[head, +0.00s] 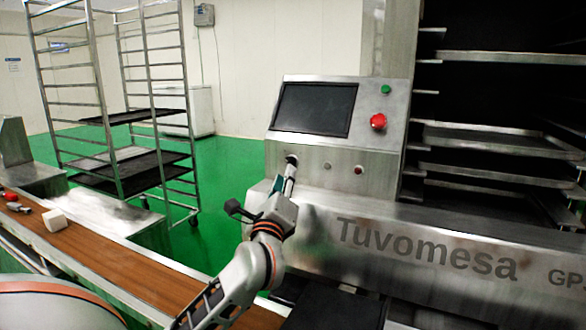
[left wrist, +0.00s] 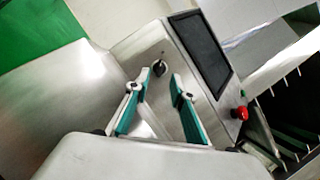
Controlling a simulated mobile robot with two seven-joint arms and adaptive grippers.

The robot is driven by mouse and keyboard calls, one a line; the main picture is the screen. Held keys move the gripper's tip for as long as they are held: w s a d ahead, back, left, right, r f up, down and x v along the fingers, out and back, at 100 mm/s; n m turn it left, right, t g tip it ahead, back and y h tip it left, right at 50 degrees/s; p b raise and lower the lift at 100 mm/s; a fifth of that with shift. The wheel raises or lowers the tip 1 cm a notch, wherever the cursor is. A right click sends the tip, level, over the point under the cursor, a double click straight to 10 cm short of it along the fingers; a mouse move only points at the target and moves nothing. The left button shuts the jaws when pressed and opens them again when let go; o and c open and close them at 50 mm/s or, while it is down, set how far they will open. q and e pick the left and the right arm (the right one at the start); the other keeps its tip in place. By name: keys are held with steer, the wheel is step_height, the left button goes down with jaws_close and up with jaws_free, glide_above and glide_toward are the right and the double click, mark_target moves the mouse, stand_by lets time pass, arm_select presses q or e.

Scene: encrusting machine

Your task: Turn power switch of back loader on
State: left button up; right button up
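The back loader is a steel machine marked "Tuvomesa" (head: 425,248) with a sloped control panel and a dark screen (head: 315,108). In the left wrist view, a black rotary switch (left wrist: 159,67) sits on the panel's lower face, left of the dark screen (left wrist: 202,48). My left gripper (head: 291,162) reaches up to the lower left of this panel in the head view and largely covers that spot. In the left wrist view, the left gripper (left wrist: 161,76) has its two green-padded fingers apart, with the switch showing between their tips. I cannot tell whether they touch it. My right gripper is not in view.
A red emergency button (head: 378,121) and a green button (head: 385,89) are right of the screen. Trays (head: 500,140) fill the right side. A conveyor (head: 120,262) runs at lower left. Wheeled racks (head: 150,110) stand behind on the green floor.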

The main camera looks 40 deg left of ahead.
mark_target(290, 162)
arm_select(q)
steer(key=shift+x, duration=2.6)
jaws_close()
